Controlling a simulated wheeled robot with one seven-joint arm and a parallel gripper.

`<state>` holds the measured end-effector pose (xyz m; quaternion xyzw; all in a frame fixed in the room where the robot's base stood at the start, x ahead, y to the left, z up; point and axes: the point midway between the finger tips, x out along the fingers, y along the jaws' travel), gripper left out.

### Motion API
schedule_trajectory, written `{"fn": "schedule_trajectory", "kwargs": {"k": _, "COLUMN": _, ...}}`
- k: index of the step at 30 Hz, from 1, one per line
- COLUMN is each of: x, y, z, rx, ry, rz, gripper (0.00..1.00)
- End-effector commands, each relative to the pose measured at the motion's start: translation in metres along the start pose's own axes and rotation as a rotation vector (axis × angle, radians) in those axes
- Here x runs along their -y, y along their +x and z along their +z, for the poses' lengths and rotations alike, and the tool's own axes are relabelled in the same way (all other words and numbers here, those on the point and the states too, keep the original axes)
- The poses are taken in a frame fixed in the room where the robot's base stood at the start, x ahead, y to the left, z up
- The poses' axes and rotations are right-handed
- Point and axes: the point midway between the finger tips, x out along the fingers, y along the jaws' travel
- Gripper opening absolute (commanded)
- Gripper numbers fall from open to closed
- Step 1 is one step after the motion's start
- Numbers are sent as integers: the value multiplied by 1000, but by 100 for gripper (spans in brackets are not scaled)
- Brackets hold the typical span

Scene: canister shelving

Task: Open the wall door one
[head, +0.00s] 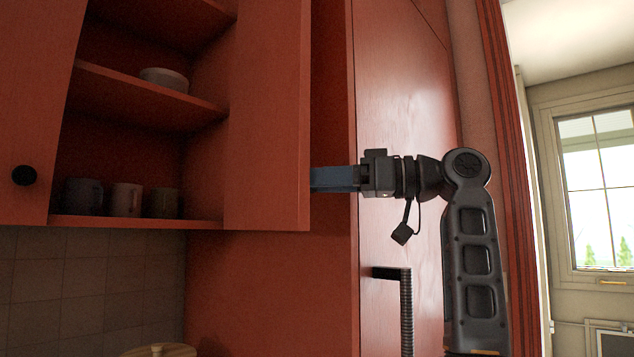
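A red wall cabinet (205,223) fills the left of the head view. Its right door (268,120) is swung well out, showing its inner face and narrow front edge. Its left door (30,110) bears a round black knob (24,175) and also stands aside, leaving the shelves exposed. My gripper (318,179) comes from the right with blue fingers pointing left, at the outer side of the right door. The fingertips end at or behind that door's edge; I cannot tell if they touch it. The finger gap is not visible. Which door is door one is not marked.
Several mugs (126,199) stand on the cabinet's bottom shelf, and stacked bowls (164,79) on the shelf above. A tall red cabinet (400,90) with a dark vertical handle (406,310) stands close behind my arm. A window (595,190) is at far right.

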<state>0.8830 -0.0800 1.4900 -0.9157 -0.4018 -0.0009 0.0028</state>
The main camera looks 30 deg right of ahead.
Motion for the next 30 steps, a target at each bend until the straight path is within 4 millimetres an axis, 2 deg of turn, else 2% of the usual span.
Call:
{"fn": "schedule_trajectory", "kwargs": {"k": 6, "x": 2, "y": -38, "z": 2, "rx": 0, "ry": -5, "rz": -2, "gripper": 54}}
{"fn": "schedule_trajectory", "kwargs": {"k": 12, "x": 4, "y": -57, "z": 0, "rx": 0, "ry": -7, "rz": -8, "gripper": 54}}
{"fn": "schedule_trajectory", "kwargs": {"k": 30, "x": 5, "y": -60, "z": -2, "rx": 0, "ry": -8, "rz": -10, "gripper": 54}}
